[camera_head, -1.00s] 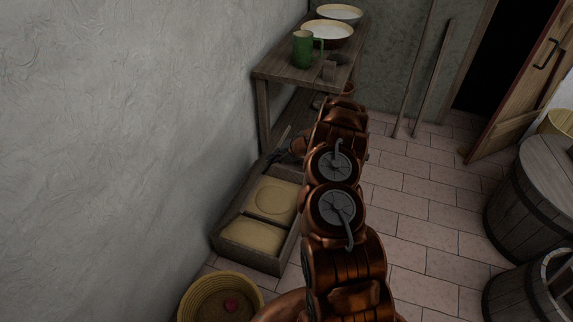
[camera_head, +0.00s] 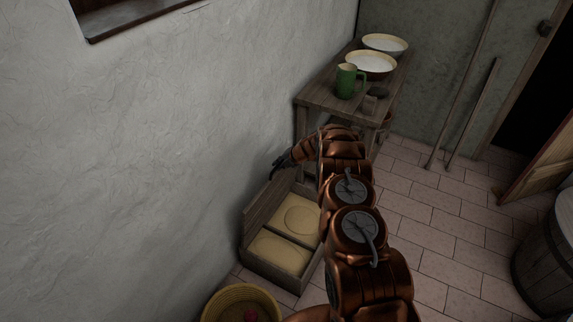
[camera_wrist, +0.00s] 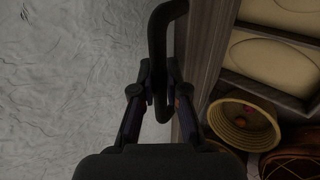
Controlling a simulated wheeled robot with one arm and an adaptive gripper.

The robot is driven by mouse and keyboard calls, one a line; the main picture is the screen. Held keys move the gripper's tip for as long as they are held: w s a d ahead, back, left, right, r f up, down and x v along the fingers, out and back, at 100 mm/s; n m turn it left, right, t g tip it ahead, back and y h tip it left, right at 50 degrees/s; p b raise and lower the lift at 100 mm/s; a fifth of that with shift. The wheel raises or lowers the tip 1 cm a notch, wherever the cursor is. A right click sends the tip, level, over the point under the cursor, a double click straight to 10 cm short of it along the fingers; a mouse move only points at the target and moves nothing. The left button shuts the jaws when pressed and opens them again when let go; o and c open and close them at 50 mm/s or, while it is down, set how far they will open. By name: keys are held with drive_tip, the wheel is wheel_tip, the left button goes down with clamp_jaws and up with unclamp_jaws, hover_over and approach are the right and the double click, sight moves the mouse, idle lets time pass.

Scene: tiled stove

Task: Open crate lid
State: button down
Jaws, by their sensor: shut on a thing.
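The low wooden crate (camera_head: 285,281) stands against the wall in the head view, its inside showing two pale yellow blocks (camera_head: 279,253). The crate lid (camera_head: 264,208), a wooden panel, stands raised along the crate's wall side. It also shows edge-on in the wrist view (camera_wrist: 205,45). My gripper (camera_head: 277,168) is at the lid's upper far end, small and dark in the head view. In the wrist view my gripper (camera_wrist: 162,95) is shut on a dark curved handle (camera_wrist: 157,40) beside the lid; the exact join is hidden.
A yellow basket (camera_head: 211,307) stands just in front of the crate. A wooden table (camera_head: 335,104) with a green mug (camera_head: 346,82) and bowls stands behind. The plaster wall (camera_head: 180,150) is close on the left. Tiled floor (camera_head: 440,240) is free on the right.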

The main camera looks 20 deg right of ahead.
drive_tip(key=shift+w+a+r, duration=0.1)
drive_tip(key=shift+w+a, duration=0.2)
drive_tip(key=shift+w, duration=0.05)
idle(0.3)
drive_tip(key=c, duration=1.2)
unclamp_jaws()
drive_tip(key=shift+v, duration=6)
drive_tip(key=shift+w+r, duration=0.1)
